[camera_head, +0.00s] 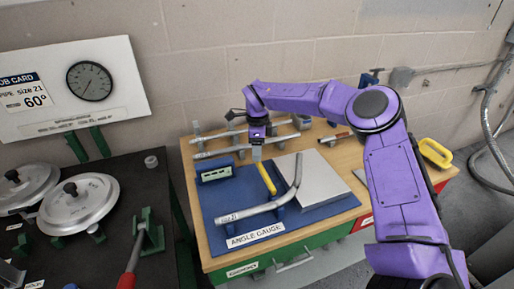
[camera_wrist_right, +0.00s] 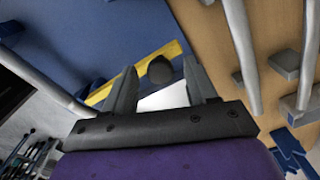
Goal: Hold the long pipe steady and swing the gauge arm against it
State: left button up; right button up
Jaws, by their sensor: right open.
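A bent grey pipe (camera_head: 250,211), marked 21, lies on the blue angle gauge board (camera_head: 222,228), its far leg rising beside a pale plate. A grey pipe also shows at the left of the right wrist view (camera_wrist_right: 48,86). The yellow gauge arm (camera_head: 266,178) lies on the board inside the pipe's bend, apart from its far leg. My right gripper (camera_head: 257,154) is above the arm's far end, pointing down. In the right wrist view its open fingers (camera_wrist_right: 160,88) are either side of a dark round knob (camera_wrist_right: 160,69) by the yellow arm (camera_wrist_right: 130,72). Contact is unclear.
A pale plate (camera_head: 318,181) lies right of the pipe. More pipes (camera_head: 222,152) rest on supports at the back. A dark bench (camera_head: 125,174) with round metal discs is at left.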

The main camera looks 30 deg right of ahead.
jog(key=shift+s, duration=0.1)
jog(key=shift+c, duration=1)
grip_shut()
